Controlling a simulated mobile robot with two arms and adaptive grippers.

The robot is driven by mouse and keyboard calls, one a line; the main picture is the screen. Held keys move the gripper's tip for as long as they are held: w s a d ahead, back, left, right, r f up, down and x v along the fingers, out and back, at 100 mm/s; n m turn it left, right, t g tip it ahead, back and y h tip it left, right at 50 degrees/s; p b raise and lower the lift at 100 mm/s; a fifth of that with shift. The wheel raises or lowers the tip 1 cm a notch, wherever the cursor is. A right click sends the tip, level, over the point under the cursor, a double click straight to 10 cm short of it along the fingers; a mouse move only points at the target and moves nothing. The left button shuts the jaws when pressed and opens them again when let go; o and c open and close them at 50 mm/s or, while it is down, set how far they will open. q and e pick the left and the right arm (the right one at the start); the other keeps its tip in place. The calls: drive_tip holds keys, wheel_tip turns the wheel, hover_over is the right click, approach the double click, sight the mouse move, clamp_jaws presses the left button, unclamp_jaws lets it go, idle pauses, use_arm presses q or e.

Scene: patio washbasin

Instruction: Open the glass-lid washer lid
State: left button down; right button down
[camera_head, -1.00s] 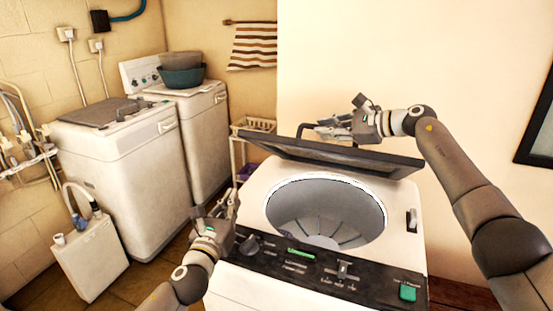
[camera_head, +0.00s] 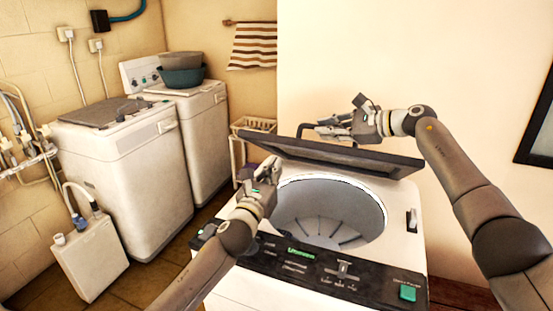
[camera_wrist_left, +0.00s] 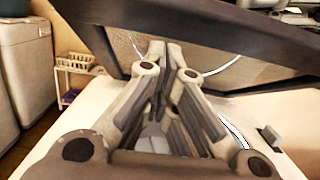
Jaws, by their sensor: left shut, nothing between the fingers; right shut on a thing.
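The white glass-lid washer (camera_head: 411,250) stands in front of me, its round drum opening (camera_head: 310,210) in view. Its dark-framed lid (camera_head: 385,161) is raised and tilted above the rear of the opening; it also crosses the top of the left wrist view (camera_wrist_left: 120,22). My right gripper (camera_head: 328,128) is behind the lid's upper edge, shut on the lid's dark handle (camera_head: 301,127); the exact contact is partly hidden. My left gripper (camera_head: 270,167) is shut and empty at the left of the opening, in front of the lid. Its fingers (camera_wrist_left: 165,55) show against the lid's underside; touching cannot be told.
The control panel (camera_head: 320,268) runs along the washer's front. Two other white washers (camera_head: 130,165) stand at the left, one bearing a basin (camera_head: 182,77). A white rack (camera_head: 253,125) stands behind. A wall (camera_head: 430,60) closes the back right.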

sight(284, 146)
use_arm(q)
drive_tip(key=shift+w+d+r, duration=0.1)
drive_tip(key=shift+w+r, duration=0.3)
drive_tip(key=shift+r, duration=0.3)
drive_tip(key=shift+w+d+r, duration=0.1)
drive_tip(key=shift+w+r, duration=0.3)
drive_tip(key=shift+r, duration=0.25)
use_arm(e)
drive_tip(key=shift+d, duration=0.1)
